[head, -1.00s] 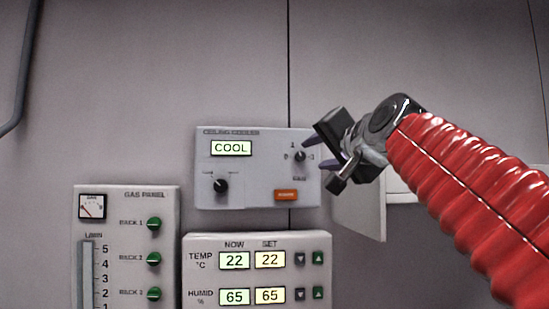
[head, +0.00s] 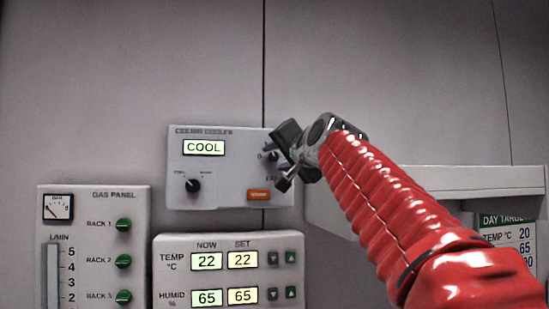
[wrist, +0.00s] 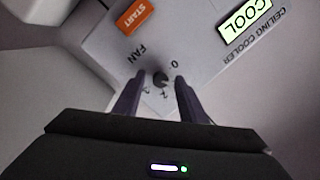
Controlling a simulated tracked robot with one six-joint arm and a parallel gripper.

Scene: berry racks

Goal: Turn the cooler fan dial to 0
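The ceiling cooler panel (head: 230,187) is a pale box on the wall with a lit display (head: 204,148) reading COOL. My gripper (wrist: 155,82) is open, with one dark finger on either side of the dial. I cannot tell whether the fingers touch it, nor where its pointer stands.
The cooler also has a second black dial (head: 193,186) and an orange START button (head: 259,195). A pale shelf-like box (head: 480,180) stands to the right.

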